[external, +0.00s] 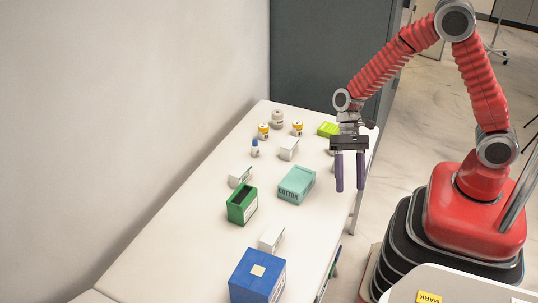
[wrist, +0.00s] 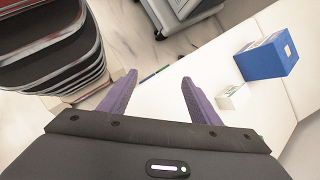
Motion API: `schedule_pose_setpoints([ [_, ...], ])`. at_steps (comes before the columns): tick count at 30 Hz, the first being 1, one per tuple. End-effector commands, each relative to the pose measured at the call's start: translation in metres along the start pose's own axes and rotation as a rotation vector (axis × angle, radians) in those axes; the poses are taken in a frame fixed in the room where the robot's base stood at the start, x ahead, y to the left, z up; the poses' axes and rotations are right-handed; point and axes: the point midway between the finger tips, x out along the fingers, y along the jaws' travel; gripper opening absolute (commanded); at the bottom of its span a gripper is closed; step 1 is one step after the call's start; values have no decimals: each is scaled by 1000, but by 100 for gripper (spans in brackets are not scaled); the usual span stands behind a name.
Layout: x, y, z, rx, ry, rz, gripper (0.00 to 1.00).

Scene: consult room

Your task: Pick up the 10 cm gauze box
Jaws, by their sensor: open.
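Several small white boxes lie on the white table: one by the blue box (external: 271,240), one left of the teal box (external: 240,177), and one behind it (external: 289,148). Another pale item is partly hidden behind my gripper. I cannot read which of these is the 10 cm gauze box. My gripper (external: 350,187) is open and empty, pointing down above the table's right edge, apart from all boxes. In the wrist view its purple fingers (wrist: 159,78) are spread, with a small white box (wrist: 232,97) to their right.
A blue box (external: 257,278) stands at the near end; it also shows in the wrist view (wrist: 267,60). A green open box (external: 242,207) and a teal COTTON box (external: 297,185) are mid-table. Small bottles (external: 263,131) and a lime item (external: 328,129) are farther back. A wall borders the left.

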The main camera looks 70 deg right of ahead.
Motion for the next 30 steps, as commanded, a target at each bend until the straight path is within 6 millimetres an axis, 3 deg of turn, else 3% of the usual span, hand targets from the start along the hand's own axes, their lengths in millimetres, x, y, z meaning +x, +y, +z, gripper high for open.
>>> schedule_pose_setpoints([
  [12, 65, -46, -44, 322, -181, -165, 57],
  [18, 86, -75, -68, 485, -260, -268, 57],
  [23, 89, -104, -86, 601, -316, -364, 57],
  [30, 60, -152, -101, 712, -381, -511, 57],
])
